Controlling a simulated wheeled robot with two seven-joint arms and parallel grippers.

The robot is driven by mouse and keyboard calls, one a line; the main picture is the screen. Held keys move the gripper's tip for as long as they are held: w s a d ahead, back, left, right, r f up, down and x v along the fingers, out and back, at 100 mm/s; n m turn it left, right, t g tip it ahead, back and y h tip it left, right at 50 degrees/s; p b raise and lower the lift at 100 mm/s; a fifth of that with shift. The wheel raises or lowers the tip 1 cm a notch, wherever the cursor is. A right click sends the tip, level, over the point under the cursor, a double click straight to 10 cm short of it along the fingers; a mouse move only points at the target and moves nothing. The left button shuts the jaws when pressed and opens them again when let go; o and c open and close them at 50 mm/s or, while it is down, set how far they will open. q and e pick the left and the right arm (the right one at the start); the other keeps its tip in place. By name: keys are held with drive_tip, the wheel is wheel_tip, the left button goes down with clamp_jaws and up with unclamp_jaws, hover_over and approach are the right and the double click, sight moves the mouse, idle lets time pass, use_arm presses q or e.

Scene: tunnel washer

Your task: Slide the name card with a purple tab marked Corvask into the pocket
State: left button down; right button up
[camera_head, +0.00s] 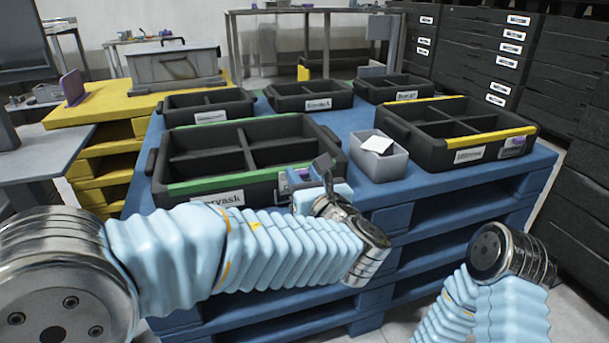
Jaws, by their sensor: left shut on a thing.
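A black divided tray with green edges (190,187) stands at the front of the blue pallet. Its front label (222,198) is partly covered by my left arm; the letters "rvask" show. A small grey-blue pocket (286,184) sits at the right of that tray's front face. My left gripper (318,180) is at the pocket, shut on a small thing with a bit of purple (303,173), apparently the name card. The fingers hide most of it, and I cannot tell whether it is inside the pocket. My right arm shows at bottom right; its gripper is out of view.
A grey bin (390,166) holding a white card (377,144) stands between the front trays. Several more black trays stand behind. Dark drawer cabinets (490,62) line the right.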

use_arm(q)
drive_tip(key=shift+f, duration=0.6)
idle(0.4)
idle(0.4)
drive_tip(key=c, duration=0.6)
unclamp_jaws()
